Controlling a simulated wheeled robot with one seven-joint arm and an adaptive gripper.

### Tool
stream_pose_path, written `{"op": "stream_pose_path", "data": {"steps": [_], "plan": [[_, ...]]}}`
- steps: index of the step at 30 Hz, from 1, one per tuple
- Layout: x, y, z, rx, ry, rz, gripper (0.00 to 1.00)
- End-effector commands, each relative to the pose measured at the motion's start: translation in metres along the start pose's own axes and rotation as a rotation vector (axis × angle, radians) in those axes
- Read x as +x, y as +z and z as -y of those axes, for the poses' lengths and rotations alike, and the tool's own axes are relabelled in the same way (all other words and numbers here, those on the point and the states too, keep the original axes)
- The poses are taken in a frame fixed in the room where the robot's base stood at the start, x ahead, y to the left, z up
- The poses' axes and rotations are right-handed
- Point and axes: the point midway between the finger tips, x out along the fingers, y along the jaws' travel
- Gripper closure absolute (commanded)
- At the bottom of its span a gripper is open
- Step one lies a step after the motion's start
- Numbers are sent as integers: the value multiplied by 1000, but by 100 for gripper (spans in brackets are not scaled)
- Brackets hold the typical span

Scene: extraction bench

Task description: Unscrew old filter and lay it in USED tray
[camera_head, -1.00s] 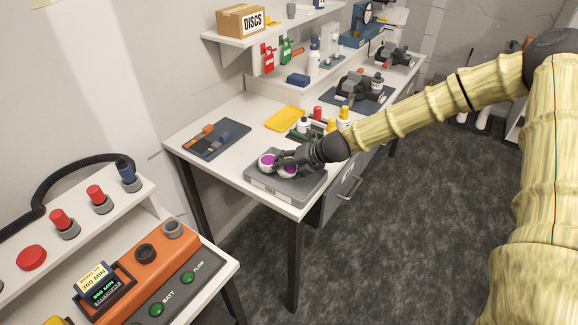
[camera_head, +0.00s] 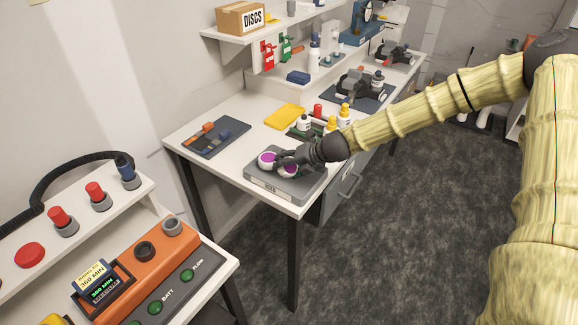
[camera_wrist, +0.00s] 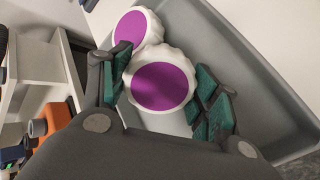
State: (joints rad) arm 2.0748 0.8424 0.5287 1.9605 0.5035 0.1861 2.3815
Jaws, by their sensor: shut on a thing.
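The grey USED tray (camera_head: 262,188) sits at the near corner of the white bench. Two white round filters with purple faces are at the tray. One filter (camera_head: 267,161) is on the left, apart from my fingers; it shows in the wrist view (camera_wrist: 131,27) at the upper left. My gripper (camera_head: 287,163) is over the tray, shut on the other filter (camera_wrist: 162,86), which sits between its green-padded fingers. The fingers partly hide the held filter in the head view. I cannot tell whether it touches the tray floor.
A blue-grey mat with tools (camera_head: 208,136) lies to the left on the bench. A yellow tray (camera_head: 285,116) and several small bottles (camera_head: 330,123) stand behind my gripper. A mask on a dark mat (camera_head: 358,92) is farther back. An orange device (camera_head: 135,265) is at the near left.

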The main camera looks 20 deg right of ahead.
Motion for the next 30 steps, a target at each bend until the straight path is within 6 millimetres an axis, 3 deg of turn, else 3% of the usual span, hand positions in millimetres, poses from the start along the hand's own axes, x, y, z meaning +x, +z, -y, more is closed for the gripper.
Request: {"op": "stream_pose_path", "data": {"steps": [19, 20, 23, 24, 30], "plan": [[5, -4, 6, 3, -3, -3, 72], [5, -5, 6, 3, -3, -3, 37], [6, -5, 7, 3, -3, -4, 19], [6, -5, 7, 3, -3, -4, 14], [5, -4, 6, 2, -2, -2, 14]]}}
